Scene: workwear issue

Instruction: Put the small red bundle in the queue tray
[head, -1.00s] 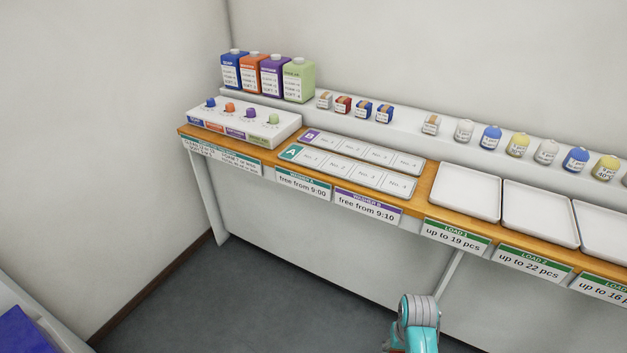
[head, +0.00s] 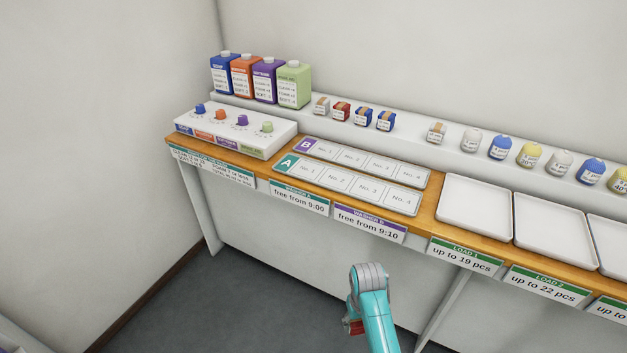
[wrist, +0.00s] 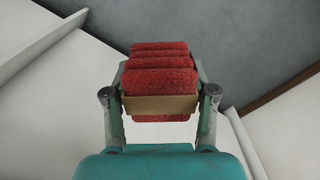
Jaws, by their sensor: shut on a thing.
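The small red bundle (wrist: 160,78) is a stack of rough red folded pieces with a tan band around it. My gripper (wrist: 160,92) is shut on it, one finger on each side, in the wrist view. In the head view a bit of the red bundle (head: 355,327) shows under my arm, in front of the bench and lower than its top. Two long trays with numbered slots lie on the bench: tray A (head: 289,177) in front and tray B (head: 317,138) behind. Both look empty. No label in view reads "queue".
White load trays, LOAD 1 (head: 474,230) and LOAD 2 (head: 552,253), lie empty to the right. A white box with coloured knobs (head: 276,143) stands left. A raised shelf (head: 405,133) behind holds bottles, small banded bundles and jars. Grey floor (head: 260,290) is clear before the bench.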

